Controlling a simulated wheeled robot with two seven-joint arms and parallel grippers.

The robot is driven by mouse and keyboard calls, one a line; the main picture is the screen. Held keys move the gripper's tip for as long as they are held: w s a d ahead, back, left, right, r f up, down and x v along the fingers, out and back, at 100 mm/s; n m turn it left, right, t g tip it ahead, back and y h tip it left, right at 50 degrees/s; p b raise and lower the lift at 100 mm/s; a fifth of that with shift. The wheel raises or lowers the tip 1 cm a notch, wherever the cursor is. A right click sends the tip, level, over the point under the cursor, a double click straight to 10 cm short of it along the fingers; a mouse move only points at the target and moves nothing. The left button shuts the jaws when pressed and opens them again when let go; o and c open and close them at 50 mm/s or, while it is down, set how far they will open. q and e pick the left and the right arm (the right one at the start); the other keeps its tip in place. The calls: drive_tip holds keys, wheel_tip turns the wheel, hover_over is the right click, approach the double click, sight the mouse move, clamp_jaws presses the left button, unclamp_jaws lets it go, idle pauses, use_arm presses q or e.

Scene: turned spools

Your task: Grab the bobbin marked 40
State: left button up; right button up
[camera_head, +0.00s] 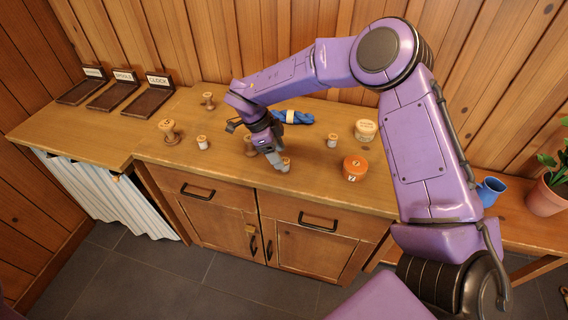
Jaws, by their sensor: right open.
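Several turned wooden bobbins stand on the wooden counter (225,170). One is at the left (168,131), a small pale one (203,142) is beside it, and another (208,101) is at the back. A brown one (249,146) stands just left of my right gripper (277,162). A small white-topped one (332,140) stands to the right. The number 40 cannot be read on any of them. My right gripper is open and low over the counter, its fingertips at a small pale bobbin (285,165), partly hidden; contact cannot be told. My left gripper is out of view.
An orange tin (355,170) and a cream tin (366,130) stand right of the gripper. A blue cloth bundle (294,117) lies behind it. Labelled dark trays (148,103) are at the back left. A blue mug (490,191) and potted plant (546,196) are far right.

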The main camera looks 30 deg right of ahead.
sight(284, 160)
drive_tip(key=p+x, duration=0.1)
drive_tip(key=x, duration=0.3)
drive_tip(key=shift+d, duration=0.2)
drive_tip(key=shift+d+f, duration=0.1)
drive_tip(key=shift+f, duration=0.25)
drive_tip(key=c, duration=1.1)
drive_tip(key=shift+r, duration=0.15)
